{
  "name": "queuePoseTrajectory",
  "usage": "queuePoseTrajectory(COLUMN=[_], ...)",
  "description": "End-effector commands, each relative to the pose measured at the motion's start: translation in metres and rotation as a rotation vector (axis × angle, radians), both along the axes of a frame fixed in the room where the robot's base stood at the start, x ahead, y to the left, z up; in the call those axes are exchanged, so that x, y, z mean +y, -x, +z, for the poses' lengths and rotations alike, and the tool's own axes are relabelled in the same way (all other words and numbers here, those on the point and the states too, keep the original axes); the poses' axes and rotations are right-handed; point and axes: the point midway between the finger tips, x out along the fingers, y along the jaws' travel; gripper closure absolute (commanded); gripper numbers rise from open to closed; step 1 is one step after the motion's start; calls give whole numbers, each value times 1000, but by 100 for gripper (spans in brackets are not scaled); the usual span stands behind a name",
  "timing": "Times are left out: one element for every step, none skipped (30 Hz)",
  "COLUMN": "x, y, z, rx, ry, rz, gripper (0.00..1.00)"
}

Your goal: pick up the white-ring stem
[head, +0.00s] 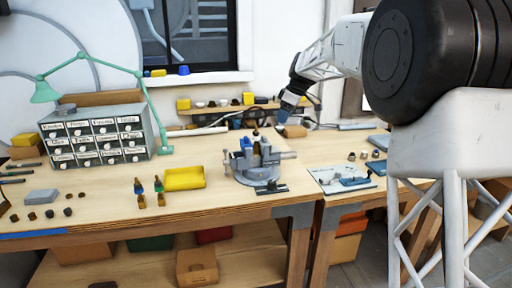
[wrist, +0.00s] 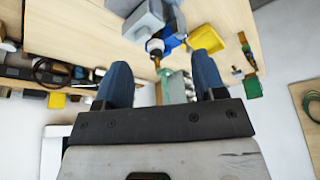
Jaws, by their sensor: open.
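My gripper (head: 289,101) is up behind and to the right of the grey-blue vise (head: 258,174), above the bench. In the wrist view its two blue fingers (wrist: 161,72) are spread apart with nothing held between them. A stem with a pale, whitish ring and a brass-coloured end (wrist: 155,48) shows at the vise, ahead of the fingers and apart from them. In the head view a dark and brass stem (head: 256,146) stands upright at the vise; its ring is too small to make out. Two more stems, one blue-topped (head: 139,189) and one green-topped (head: 159,188), stand left of the vise.
A yellow tray (head: 184,178) lies left of the vise. A drawer cabinet (head: 97,137) and a green lamp (head: 150,110) stand further left. A pale mat with blue parts (head: 341,180) lies to the right. A shelf with small parts (head: 230,107) runs along the back wall.

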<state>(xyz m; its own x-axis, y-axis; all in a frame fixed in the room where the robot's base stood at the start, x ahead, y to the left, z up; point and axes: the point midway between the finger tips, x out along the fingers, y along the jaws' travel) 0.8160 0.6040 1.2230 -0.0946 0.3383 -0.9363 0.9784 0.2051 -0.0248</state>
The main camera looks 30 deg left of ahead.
Motion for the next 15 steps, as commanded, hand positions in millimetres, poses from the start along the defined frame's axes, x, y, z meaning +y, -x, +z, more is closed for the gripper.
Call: queuePoseTrajectory(x=[16, 24, 35, 42, 49, 57, 63, 69, 74, 78, 81, 84, 86, 87, 88], y=[-2, -3, -4, -4, -5, -6, -6, -6, -6, -6, -6, -6, -6, -6, -6], z=[-7, -10, -14, -16, -18, -21, -23, -25, -27, -28, -29, -30, -31, -31, -32], rx=[-1, -1, -4, -4, -6, -7, -9, -10, -11, -11, -12, -13, -14, -15, -15], ry=[-5, -8, -13, -16, -19, -24, -28, -30, -33, -35, -36, -39, -39, -40, -40], rz=[30, 47, 70, 85, 100, 118, 129, 141, 154, 161, 167, 175, 179, 183, 185], gripper=[36, 36, 36, 36, 36, 36, 36, 36, 36, 36, 36, 36, 36, 36, 36])
